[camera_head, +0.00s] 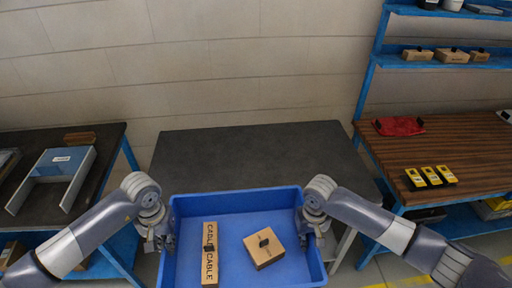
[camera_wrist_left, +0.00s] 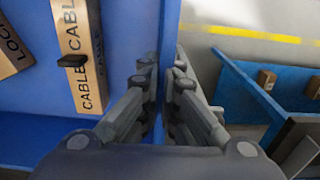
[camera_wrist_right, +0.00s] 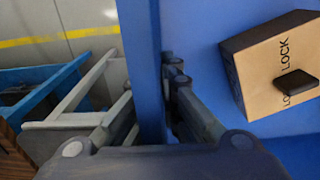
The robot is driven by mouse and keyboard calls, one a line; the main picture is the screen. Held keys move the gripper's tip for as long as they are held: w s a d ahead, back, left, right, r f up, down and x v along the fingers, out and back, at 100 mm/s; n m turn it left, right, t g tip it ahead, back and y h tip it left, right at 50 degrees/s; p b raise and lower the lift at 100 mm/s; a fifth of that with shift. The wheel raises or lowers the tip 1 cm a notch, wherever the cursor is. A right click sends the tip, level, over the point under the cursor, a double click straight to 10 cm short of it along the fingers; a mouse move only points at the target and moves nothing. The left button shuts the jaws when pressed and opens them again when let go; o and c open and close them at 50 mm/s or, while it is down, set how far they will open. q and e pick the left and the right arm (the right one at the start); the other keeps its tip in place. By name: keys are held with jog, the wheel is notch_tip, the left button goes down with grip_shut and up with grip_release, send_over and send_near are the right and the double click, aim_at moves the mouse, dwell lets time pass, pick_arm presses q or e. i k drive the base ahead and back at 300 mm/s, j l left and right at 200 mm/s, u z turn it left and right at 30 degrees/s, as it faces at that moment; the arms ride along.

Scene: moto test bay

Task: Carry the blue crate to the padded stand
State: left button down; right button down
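The blue crate (camera_head: 240,200) is at the bottom middle of the head view, roughly level, holding a long CABLE box (camera_head: 211,255) and a small LOCK box (camera_head: 263,248). My left gripper (camera_head: 157,238) is shut on its left wall, which runs between the fingers in the left wrist view (camera_wrist_left: 164,90). My right gripper (camera_head: 311,229) is shut on the right wall, also between the fingers in the right wrist view (camera_wrist_right: 150,85). A dark-topped stand (camera_head: 250,155), apparently the padded one, is just beyond the crate. The crate hides its near edge; whether they touch cannot be told.
The stand's visible top is bare, with a wall behind it. A dark bench (camera_head: 95,165) with a blue-grey tray (camera_head: 60,165) is at left. A wooden workbench (camera_head: 465,150) with a red pouch (camera_head: 398,126), yellow devices (camera_head: 431,177) and blue shelving is at right.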

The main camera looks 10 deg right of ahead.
aim_at(236, 174)
jog(key=i, duration=1.25)
